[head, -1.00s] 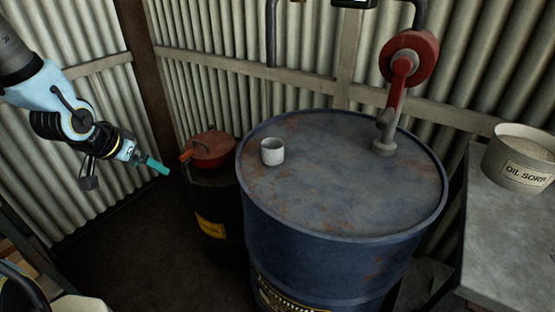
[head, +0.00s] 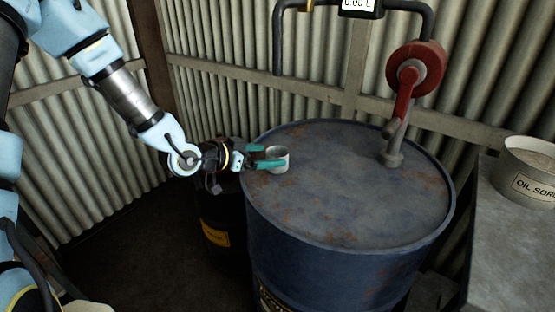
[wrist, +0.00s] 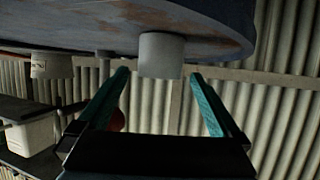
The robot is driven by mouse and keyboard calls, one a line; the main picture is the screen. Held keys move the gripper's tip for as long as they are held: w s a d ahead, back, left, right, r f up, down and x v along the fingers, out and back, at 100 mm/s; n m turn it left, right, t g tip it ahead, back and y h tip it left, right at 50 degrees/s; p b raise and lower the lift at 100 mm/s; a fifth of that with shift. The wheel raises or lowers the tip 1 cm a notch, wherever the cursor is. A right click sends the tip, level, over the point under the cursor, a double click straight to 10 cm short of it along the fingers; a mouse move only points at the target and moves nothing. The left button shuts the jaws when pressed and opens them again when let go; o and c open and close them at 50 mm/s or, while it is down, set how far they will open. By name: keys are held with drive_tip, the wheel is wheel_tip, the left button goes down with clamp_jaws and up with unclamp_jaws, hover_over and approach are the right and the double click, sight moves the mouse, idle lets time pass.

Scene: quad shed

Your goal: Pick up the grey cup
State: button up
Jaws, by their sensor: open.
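The grey cup (head: 279,152) stands upright on the rusty blue drum top (head: 345,190), near its left edge. My gripper (head: 270,156) is open and has come in low from the left. In the head view one teal finger crosses in front of the cup and the other ends near its far left side. In the wrist view, which is upside down, the cup (wrist: 161,55) sits between the fingertips, with a gap on each side. I cannot tell how far the fingertips reach along the cup.
A red hand pump (head: 408,85) rises from the drum's back right. A dark can (head: 215,235) stands left of the drum, below my gripper. An "OIL SORB" tub (head: 527,170) is on a grey bench (head: 510,235) at right. Corrugated walls stand close behind. The drum's middle is clear.

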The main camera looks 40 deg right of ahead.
sight(285, 153)
drive_tip(key=shift+p+x, duration=0.7)
drive_tip(key=shift+x, duration=1.3)
drive_tip(key=shift+r, duration=0.1)
drive_tip(key=shift+c, duration=0.2)
drive_tip(key=c, duration=1.3)
drive_tip(key=shift+o, duration=0.2)
drive_tip(key=shift+r, duration=0.15)
wheel_tip(285, 153, up, 10)
drive_tip(key=b, duration=0.2)
